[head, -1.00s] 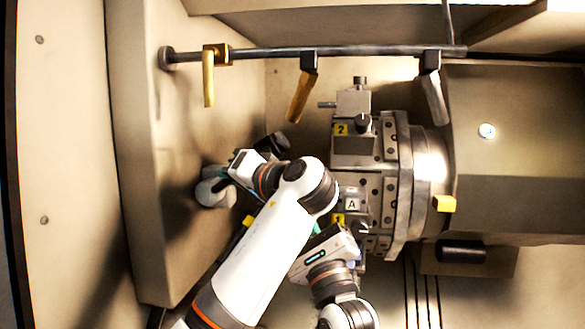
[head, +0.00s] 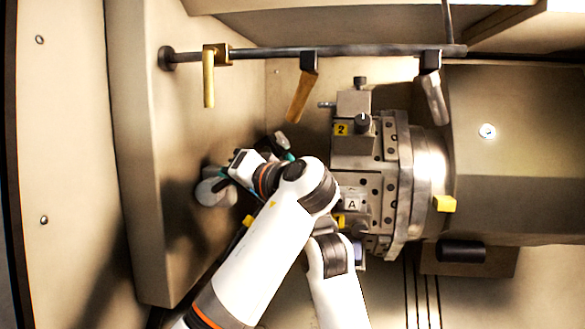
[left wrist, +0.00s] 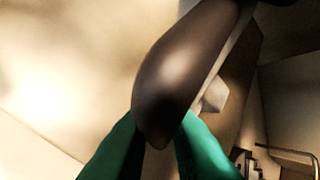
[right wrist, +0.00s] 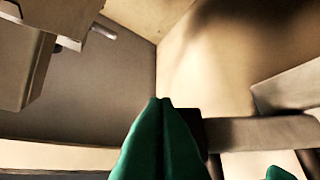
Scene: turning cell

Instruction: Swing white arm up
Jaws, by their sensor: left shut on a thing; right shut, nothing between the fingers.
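The white arm (head: 436,98) hangs down from a black clamp (head: 430,61) at the right of the rail, tilted slightly. Neither gripper touches it. My left gripper (left wrist: 160,130) is shut on a dark, rounded piece (left wrist: 185,75), seen close up in the left wrist view; I cannot tell what it belongs to. In the head view its arm reaches toward the left wall, near a grey rounded part (head: 213,191). My right gripper (right wrist: 160,103) is shut and empty, its green fingers together. In the head view its arm passes under the left arm, which hides much of it.
The rail (head: 375,51) also carries a brass arm (head: 209,86) and a tan arm (head: 299,97), both hanging. The metal turret (head: 397,180) stands right of my arms, with a large housing (head: 520,150) beyond. Free room lies between the hanging arms and my wrists.

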